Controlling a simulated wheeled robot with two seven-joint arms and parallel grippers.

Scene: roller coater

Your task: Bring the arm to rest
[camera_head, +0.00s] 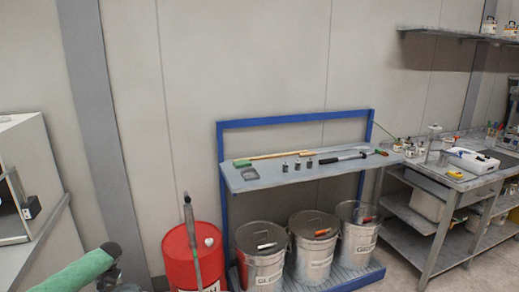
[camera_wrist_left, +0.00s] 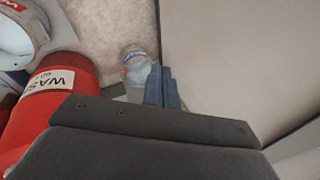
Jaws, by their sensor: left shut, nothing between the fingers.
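My left gripper (camera_wrist_left: 163,88) shows in the left wrist view as two narrow blue-grey fingers pressed together, with nothing between them. It points over the floor, with a red drum (camera_wrist_left: 62,95) to the left and a pale grey upright surface (camera_wrist_left: 235,60) to the right. In the head view the left gripper cannot be made out. My right gripper is in neither view.
The red drum (camera_head: 178,258) stands left of a blue-framed bench (camera_head: 270,181) holding tools. Several metal bins (camera_head: 262,268) stand under it. A grey workbench (camera_head: 450,180) is at the right. A small container (camera_wrist_left: 137,68) lies beyond the fingertips.

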